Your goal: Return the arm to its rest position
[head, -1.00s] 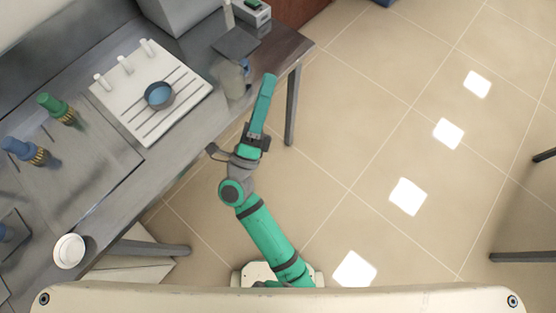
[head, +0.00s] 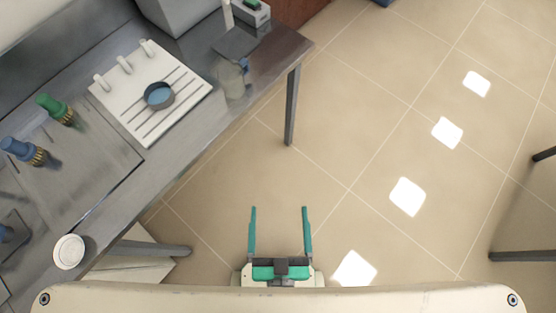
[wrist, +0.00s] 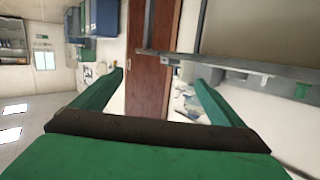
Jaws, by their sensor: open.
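My gripper (head: 279,230) is at the bottom middle of the head view, drawn in close to my body. Its two green fingers are spread wide apart with nothing between them, and they point away from me over the bare floor. The fingers also show in the wrist view (wrist: 160,90), apart and empty. Most of my arm is folded out of sight below the gripper in the head view.
A metal bench (head: 190,180) runs along the left, clear of the gripper. It bears a white slotted rack (head: 120,95) with a dark-rimmed blue dish (head: 159,95), a white round container (head: 69,251), and green (head: 52,105) and blue (head: 20,149) fittings.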

